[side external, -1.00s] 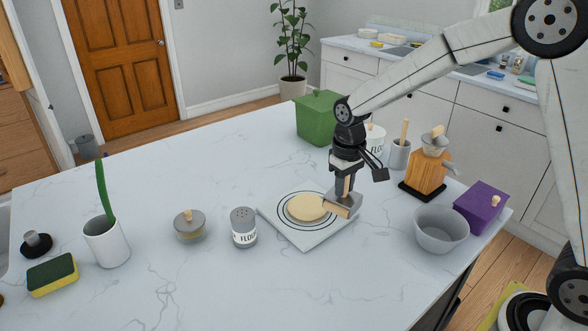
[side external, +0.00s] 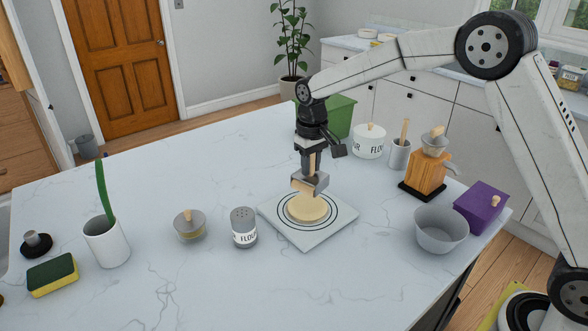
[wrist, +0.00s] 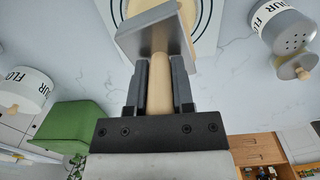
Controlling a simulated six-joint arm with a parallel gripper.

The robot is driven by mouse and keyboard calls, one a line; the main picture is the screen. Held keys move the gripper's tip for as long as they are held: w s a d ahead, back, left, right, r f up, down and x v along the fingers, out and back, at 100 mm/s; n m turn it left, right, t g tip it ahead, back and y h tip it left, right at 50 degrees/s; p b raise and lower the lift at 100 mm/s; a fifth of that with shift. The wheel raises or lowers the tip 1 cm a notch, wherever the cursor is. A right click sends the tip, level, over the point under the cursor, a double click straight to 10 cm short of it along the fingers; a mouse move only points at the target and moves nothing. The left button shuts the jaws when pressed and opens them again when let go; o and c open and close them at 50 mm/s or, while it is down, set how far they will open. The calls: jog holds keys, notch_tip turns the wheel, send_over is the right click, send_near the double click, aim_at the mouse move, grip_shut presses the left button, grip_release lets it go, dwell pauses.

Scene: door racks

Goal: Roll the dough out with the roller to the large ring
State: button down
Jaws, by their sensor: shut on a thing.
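The dough (side external: 308,209) is a pale flat disc on a white square board (side external: 308,240) marked with dark rings. It lies inside the rings, with bare board between its edge and the large ring. My gripper (side external: 311,163) is shut on the wooden handle of the roller (side external: 309,183), upright above the dough's far part. The roller has a grey metal frame and a pale wooden cylinder. In the wrist view, the handle (wrist: 159,85) sits between the two dark fingers. The metal frame hides much of the dough there. I cannot tell whether the roller touches the dough.
A grey bowl (side external: 440,229), purple box (side external: 481,207) and wooden grinder (side external: 426,174) stand right. A green box (side external: 340,115) and flour canister (side external: 369,141) are behind.

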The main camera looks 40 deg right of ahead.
aim_at(308, 178)
jog(key=shift+w+a+r, duration=0.1)
jog(key=shift+w, duration=0.15)
jog(key=shift+f, duration=2.2)
jog(key=shift+f, duration=0.35)
jog(key=shift+w+d, duration=0.15)
jog(key=shift+d, duration=0.55)
jog(key=shift+w+d, duration=0.2)
jog(key=shift+d, duration=0.5)
jog(key=shift+a, duration=0.15)
